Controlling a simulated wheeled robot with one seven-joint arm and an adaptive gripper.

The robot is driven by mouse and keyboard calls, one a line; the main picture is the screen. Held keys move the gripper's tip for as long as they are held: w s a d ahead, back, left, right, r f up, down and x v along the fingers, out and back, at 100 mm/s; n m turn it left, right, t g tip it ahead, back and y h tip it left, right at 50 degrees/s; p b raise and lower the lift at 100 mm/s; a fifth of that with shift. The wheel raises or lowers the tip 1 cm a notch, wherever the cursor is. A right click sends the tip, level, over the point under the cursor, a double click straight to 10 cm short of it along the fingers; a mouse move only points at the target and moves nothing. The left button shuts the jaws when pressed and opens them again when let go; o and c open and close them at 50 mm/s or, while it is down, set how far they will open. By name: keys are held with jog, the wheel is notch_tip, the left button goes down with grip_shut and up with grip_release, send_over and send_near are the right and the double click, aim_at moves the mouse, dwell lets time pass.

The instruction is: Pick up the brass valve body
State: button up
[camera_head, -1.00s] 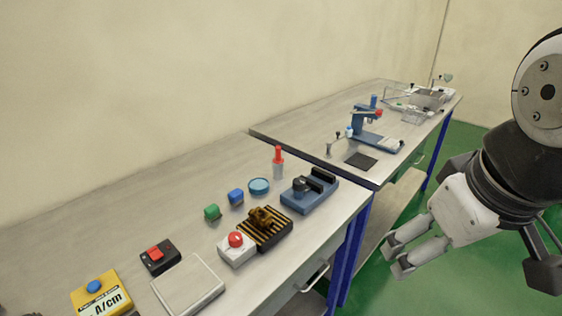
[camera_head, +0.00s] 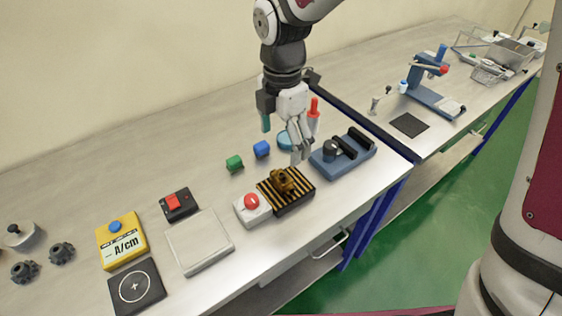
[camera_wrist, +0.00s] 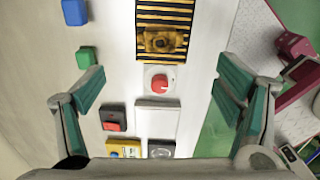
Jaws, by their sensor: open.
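The brass valve body (camera_head: 284,180) sits on a black-and-yellow striped block (camera_head: 301,199) on the bench. In the wrist view the brass valve body (camera_wrist: 160,41) lies near the top, a little left of the middle between the fingers. My gripper (camera_head: 299,150) is above the bench, just behind and above the valve body, pointing down. In the wrist view my gripper (camera_wrist: 160,92) has its teal-padded fingers wide apart and nothing between them is held.
A red push button (camera_head: 252,204) stands left of the striped block, a blue fixture (camera_head: 350,160) right of it. Green (camera_head: 234,163) and blue (camera_head: 261,149) blocks and a red-tipped bottle (camera_head: 313,118) stand behind. A pale flat plate (camera_head: 200,243) lies left.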

aim_at(282, 174)
notch_tip(282, 174, down, 13)
jog(key=shift+r+p, duration=0.15)
jog(key=shift+p, duration=0.35)
jog(key=c, duration=1.5)
jog(key=shift+c, duration=0.7)
jog(key=shift+r, duration=0.15)
